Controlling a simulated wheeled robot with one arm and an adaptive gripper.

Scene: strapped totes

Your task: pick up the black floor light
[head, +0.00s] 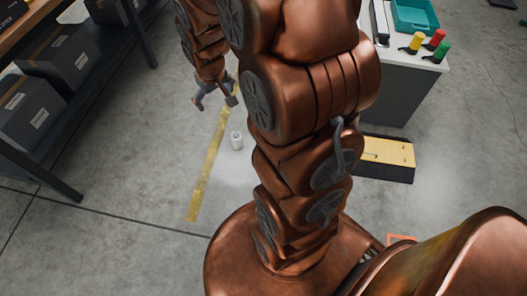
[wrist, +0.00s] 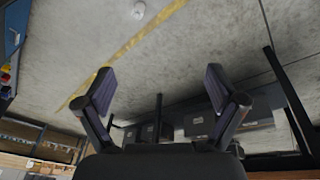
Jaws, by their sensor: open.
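A small white cylinder (head: 236,140) stands on the grey floor beside the yellow line, with a pale patch of floor around it. It also shows at the top edge of the wrist view (wrist: 138,10). It looks white, and I see no light there that is clearly black. My gripper (head: 216,102) is above the floor, up and left of the cylinder in the head view. In the wrist view my gripper (wrist: 160,86) has its two fingers wide apart with nothing between them. The cylinder lies beyond the fingertips, apart from them.
A shelf rack with dark boxes (head: 62,55) stands at the left. A white-topped cabinet (head: 430,66) carries a teal tray (head: 414,15) and coloured bottles. A black case with a yellow top (head: 386,158) lies on the floor at right.

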